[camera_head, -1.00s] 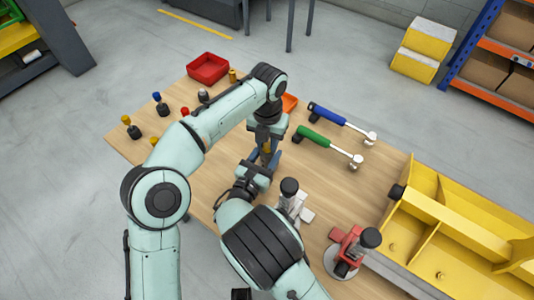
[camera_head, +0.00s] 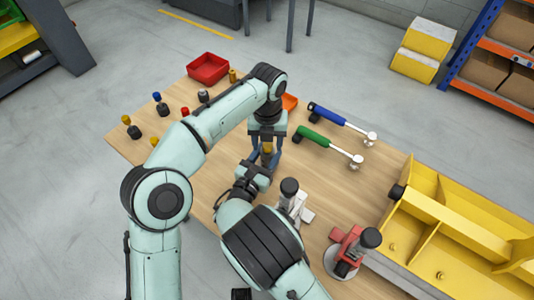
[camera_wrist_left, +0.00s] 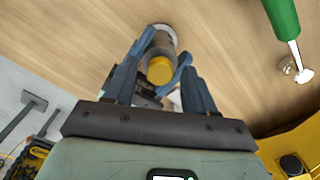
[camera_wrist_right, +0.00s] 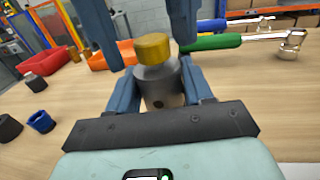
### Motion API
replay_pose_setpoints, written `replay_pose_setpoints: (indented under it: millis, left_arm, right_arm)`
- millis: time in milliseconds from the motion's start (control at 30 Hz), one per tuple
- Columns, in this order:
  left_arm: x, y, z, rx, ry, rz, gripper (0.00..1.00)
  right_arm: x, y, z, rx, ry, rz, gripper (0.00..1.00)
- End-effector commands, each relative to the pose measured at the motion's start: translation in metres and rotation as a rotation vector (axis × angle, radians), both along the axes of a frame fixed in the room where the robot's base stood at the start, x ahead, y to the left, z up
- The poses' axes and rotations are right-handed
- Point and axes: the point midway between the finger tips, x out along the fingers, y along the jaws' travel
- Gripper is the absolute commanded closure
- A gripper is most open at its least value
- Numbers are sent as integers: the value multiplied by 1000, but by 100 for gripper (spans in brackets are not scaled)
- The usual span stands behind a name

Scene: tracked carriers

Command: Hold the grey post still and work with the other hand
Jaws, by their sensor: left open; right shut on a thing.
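The grey post (camera_wrist_right: 157,86) stands upright with a gold cap (camera_wrist_right: 153,47) on top. In the right wrist view my right gripper (camera_wrist_right: 160,92) is shut on the post's sides. My left gripper (camera_head: 267,152) comes from above. Its open fingers show on either side of the cap in the right wrist view, apart from it. In the left wrist view the cap (camera_wrist_left: 160,70) lies between the open left fingers, with the post (camera_wrist_left: 163,42) below it. In the head view the left gripper hides most of the post.
Green (camera_head: 314,136) and blue (camera_head: 327,114) handled tools lie to the right. A red tray (camera_head: 208,68) and several small capped pieces stand at the far left. A red clamp-like fixture (camera_head: 350,245) and yellow divided bin (camera_head: 440,215) are at the right. Bare wood lies between.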

Motion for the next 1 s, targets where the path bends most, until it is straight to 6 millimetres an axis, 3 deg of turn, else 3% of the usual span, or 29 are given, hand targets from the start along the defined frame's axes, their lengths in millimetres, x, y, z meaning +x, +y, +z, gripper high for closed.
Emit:
replay_pose_setpoints:
  millis: [200,467,1000]
  left_arm:
    - [0,0,0,0,0,339,45]
    - [0,0,0,-1,-1,513,45]
    - [0,0,0,-1,-1,1283,45]
  right_arm:
    - [0,0,-1,0,1,-1,100]
    - [0,0,-1,0,1,-1,100]
    - [0,0,-1,0,1,-1,100]
